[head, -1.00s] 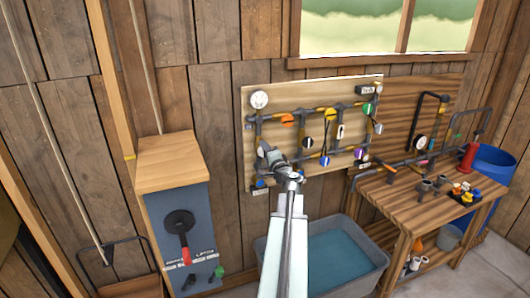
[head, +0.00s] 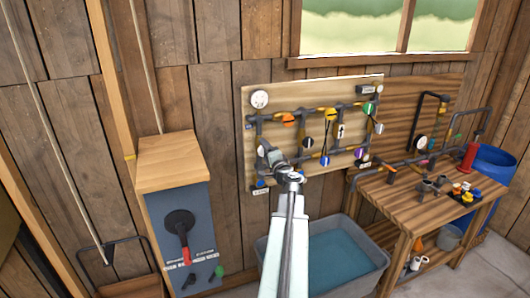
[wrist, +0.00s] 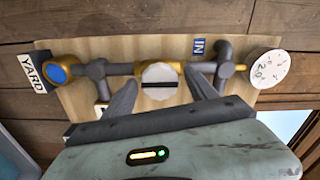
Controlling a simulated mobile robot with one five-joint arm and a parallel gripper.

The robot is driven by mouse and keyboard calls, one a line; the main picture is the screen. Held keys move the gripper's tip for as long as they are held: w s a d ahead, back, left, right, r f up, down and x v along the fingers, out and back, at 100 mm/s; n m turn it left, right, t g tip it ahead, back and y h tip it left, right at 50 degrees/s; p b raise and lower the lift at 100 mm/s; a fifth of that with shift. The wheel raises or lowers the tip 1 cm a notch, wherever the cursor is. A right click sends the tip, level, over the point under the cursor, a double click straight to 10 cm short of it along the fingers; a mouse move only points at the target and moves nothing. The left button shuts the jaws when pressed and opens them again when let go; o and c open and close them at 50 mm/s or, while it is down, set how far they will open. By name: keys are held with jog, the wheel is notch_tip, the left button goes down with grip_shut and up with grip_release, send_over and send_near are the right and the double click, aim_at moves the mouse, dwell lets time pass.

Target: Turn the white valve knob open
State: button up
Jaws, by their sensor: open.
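The white valve knob (wrist: 158,76) shows in the wrist view as a round white disc with a dark slot across it, set in a brass fitting on a grey pipe. My gripper (wrist: 160,88) is open, with one dark finger on each side of the knob. I cannot tell whether the fingers touch it.
A white gauge (wrist: 268,69) and a blue knob (wrist: 57,72) beside a YARD label flank the knob. Other coloured knobs fill the board. A grey water tub (head: 263,262) stands below, a lever cabinet (head: 160,215) at left, a workbench (head: 400,190) at right.

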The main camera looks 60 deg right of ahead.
jog(key=v, duration=0.7)
jog(key=shift+a, duration=0.2)
jog(key=shift+s, duration=0.1)
